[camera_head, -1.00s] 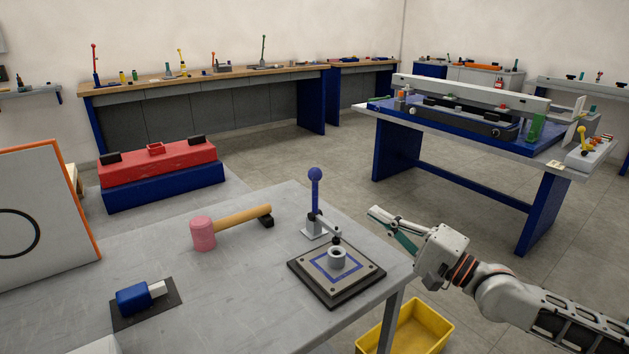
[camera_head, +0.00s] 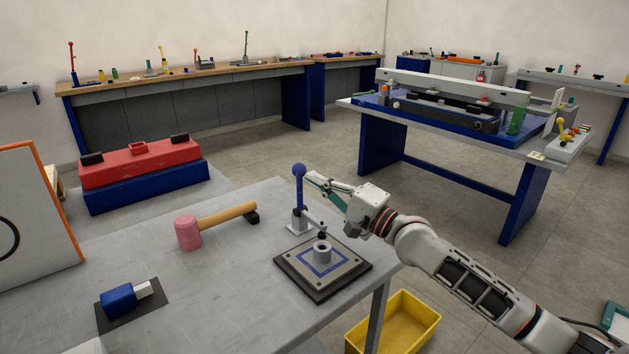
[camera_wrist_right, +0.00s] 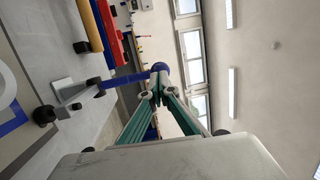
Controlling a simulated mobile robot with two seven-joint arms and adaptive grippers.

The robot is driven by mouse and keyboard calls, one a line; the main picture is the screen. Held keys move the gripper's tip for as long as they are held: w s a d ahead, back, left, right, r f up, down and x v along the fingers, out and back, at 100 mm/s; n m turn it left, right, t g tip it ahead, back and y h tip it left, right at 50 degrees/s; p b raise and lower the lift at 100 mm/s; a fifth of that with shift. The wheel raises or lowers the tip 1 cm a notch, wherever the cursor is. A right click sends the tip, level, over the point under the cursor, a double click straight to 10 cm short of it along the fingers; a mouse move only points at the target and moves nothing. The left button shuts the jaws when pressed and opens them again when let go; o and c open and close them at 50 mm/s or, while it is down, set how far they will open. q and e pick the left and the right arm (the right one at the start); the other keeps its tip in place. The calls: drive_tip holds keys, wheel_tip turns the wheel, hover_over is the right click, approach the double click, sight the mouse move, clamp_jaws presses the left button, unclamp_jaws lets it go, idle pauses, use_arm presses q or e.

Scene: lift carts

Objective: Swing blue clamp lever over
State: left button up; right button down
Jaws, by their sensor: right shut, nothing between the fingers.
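The blue clamp lever (camera_head: 299,188) stands upright with a round blue knob on top, on its light grey clamp base (camera_head: 299,226) near the table's far right edge. The clamp's arm reaches over a grey ring-shaped part (camera_head: 322,252) on a dark square plate (camera_head: 340,284). My right gripper (camera_head: 313,177) is shut and empty, its fingertips just right of the lever near the knob. In the right wrist view the shut fingertips (camera_wrist_right: 155,90) are close by the blue knob (camera_wrist_right: 160,69); whether they touch it I cannot tell. My left gripper is not in view.
A pink-headed mallet (camera_head: 188,232) lies left of the clamp on the grey table (camera_head: 230,290). A blue tool (camera_head: 119,300) rests on a dark mat at the front left. A yellow bin (camera_head: 395,325) stands on the floor below the table's right edge.

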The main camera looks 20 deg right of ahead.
drive_tip(key=shift+w+a+r, duration=0.1)
drive_tip(key=shift+w+a, duration=0.05)
drive_tip(key=shift+w, duration=0.1)
